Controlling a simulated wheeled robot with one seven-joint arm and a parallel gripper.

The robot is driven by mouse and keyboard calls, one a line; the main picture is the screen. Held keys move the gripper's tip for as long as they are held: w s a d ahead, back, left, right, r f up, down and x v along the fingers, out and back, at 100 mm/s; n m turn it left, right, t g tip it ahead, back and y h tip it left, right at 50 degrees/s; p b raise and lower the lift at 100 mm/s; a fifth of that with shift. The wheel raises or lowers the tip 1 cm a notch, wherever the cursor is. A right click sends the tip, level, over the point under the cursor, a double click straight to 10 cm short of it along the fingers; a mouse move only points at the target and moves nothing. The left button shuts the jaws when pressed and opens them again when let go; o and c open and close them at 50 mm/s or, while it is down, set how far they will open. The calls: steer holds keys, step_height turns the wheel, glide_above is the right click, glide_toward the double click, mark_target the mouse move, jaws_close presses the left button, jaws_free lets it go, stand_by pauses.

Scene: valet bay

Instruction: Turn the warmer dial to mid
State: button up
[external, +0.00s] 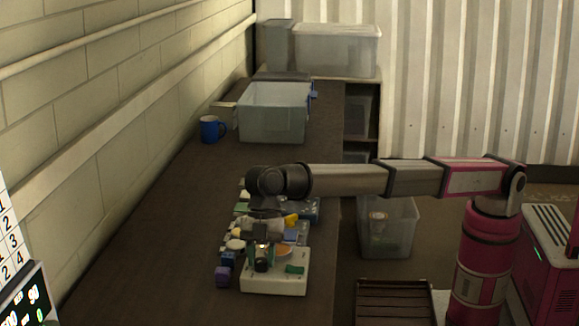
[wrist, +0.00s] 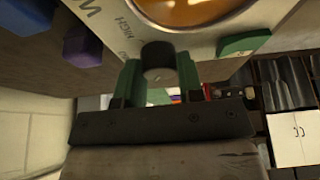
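The warmer is a pale box (external: 272,286) near the front of the dark bench, with an orange round plate (external: 284,251) on it. The dark warmer dial (wrist: 158,58) sticks out from that face. My gripper (wrist: 158,70) has its green fingers on either side of the dial, apparently touching it. In the external view my gripper (external: 262,258) is at the warmer and hides the dial. The dial's exact setting cannot be read.
A green switch-like part (wrist: 244,44) sits beside the dial on the warmer. A purple block (wrist: 82,46) and a blue block (external: 228,258) lie left of the warmer. Several small items crowd behind it. A blue mug (external: 210,130) and grey bin (external: 272,122) stand farther back.

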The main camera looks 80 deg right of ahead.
steer(key=shift+m, duration=0.3)
steer(key=m+t, duration=0.1)
steer(key=m, duration=0.1)
steer(key=m+t, duration=0.1)
steer(key=m, duration=0.2)
steer(key=shift+s+h, duration=0.15)
steer(key=shift+h, duration=0.15)
steer(key=m+t, duration=0.1)
steer(key=m, duration=0.2)
steer(key=m+h, duration=0.1)
steer(key=m, duration=0.2)
steer(key=shift+t, duration=0.4)
steer(key=shift+h, duration=0.3)
steer(key=o, duration=0.9)
